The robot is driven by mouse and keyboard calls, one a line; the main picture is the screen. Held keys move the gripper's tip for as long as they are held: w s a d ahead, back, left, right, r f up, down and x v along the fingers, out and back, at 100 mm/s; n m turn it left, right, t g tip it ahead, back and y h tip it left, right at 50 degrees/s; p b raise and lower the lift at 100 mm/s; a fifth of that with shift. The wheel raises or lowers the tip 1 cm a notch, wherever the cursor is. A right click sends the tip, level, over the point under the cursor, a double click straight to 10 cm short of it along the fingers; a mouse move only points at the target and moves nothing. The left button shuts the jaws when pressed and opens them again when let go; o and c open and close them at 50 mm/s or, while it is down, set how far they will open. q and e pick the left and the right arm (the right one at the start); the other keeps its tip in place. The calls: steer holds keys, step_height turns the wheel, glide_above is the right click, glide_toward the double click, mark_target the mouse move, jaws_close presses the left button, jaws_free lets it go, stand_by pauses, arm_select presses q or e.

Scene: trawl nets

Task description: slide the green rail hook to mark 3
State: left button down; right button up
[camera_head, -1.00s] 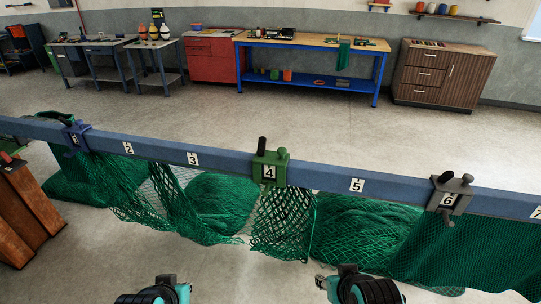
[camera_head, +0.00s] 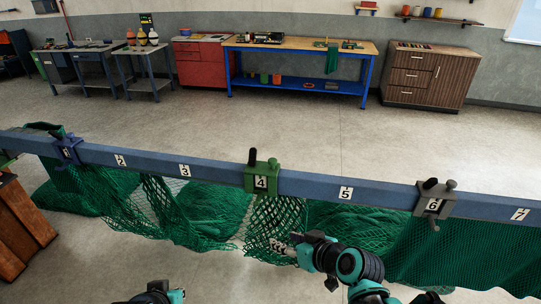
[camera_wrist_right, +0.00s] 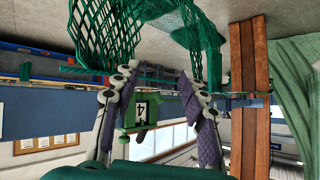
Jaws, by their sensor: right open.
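The green rail hook (camera_head: 262,177) sits over the blue rail (camera_head: 310,184) at mark 4, with a dark knob on top and green netting hanging below it. Mark 3 (camera_head: 184,170) is a white label on the rail to its left. My right gripper (camera_head: 280,246) is below and in front of the hook, beside the hanging net. In the right wrist view, its two purple-padded fingers are apart, with the green hook (camera_wrist_right: 128,112) seen beyond and between them, not gripped. Of my left arm, only a link shows at the bottom edge; its gripper does not show.
A blue hook (camera_head: 68,150) sits at the rail's left end and a grey hook (camera_head: 435,198) at mark 6. The rail between the blue and green hooks carries no other hook. Net drapes below the rail. Wooden posts (camera_head: 22,222) stand at left.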

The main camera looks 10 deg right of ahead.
mark_target(275, 163)
steer(key=w+r+t+y+p, duration=0.1)
steer(key=w+r+t, duration=0.1)
steer(key=w+r, duration=0.1)
steer(key=w+d+r+n+t+y+p, duration=0.1)
steer(key=w+r+t, duration=0.1)
steer(key=w+r, duration=0.2)
steer(key=w+r+t+p, duration=0.1)
steer(key=w+r+t, duration=0.1)
steer(key=w+r, duration=0.2)
steer(key=shift+w+d+r+n+y+p, duration=0.1)
steer(key=shift+w+d+n+y+p, duration=0.1)
steer(key=shift+w, duration=0.2)
steer(key=shift+w+d+r+n+y+p, duration=0.1)
steer(key=shift+w+d+n+y+p, duration=0.1)
steer(key=shift+w, duration=0.2)
steer(key=shift+t, duration=0.3)
steer(key=b+x, duration=0.1)
steer(key=x, duration=0.6)
steer(key=shift+w+a+r, duration=0.1)
steer(key=shift+w+a, duration=0.05)
steer(key=shift+w, duration=0.15)
jaws_close()
